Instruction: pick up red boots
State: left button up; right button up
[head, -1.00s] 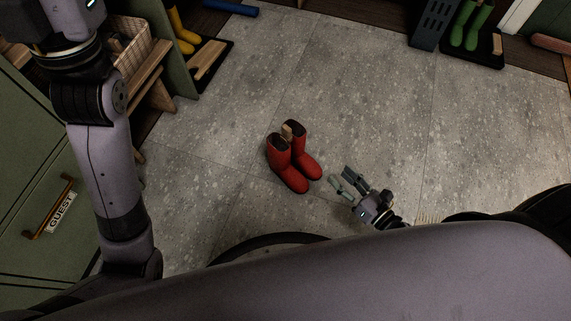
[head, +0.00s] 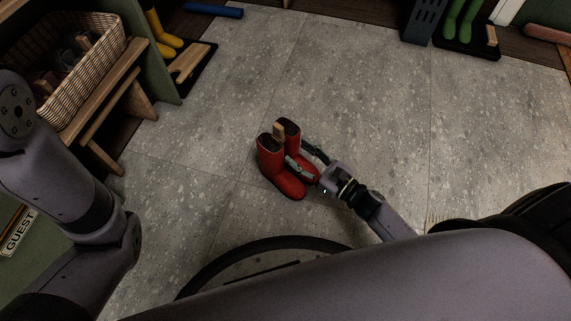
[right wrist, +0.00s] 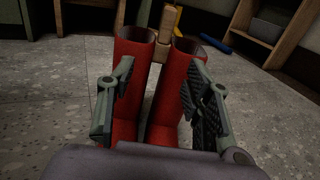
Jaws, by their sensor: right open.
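My right gripper (head: 300,157) is open at the boots, coming from the right. The open fingers of my right gripper (right wrist: 155,95) lie in front of or beside the two boot shafts; contact cannot be told. My left arm shows at the left, but its gripper is out of view.
A wooden bench (head: 112,90) with a wicker basket (head: 97,73) stands at the upper left. Yellow boots (head: 160,35) and green boots (head: 463,22) stand on dark trays at the back. The floor around the red boots is clear.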

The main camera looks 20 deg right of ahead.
aim_at(288, 144)
jog(key=shift+w+a, duration=0.2)
jog(key=shift+w, duration=0.05)
jog(key=b+x, duration=0.3)
jog(key=x, duration=0.1)
jog(key=shift+w, duration=0.1)
jog(key=shift+w+a, duration=0.25)
jog(key=shift+w, duration=0.2)
jog(key=shift+r, duration=0.1)
jog(key=shift+c, duration=0.5)
grip_shut()
jog(key=shift+r, duration=0.1)
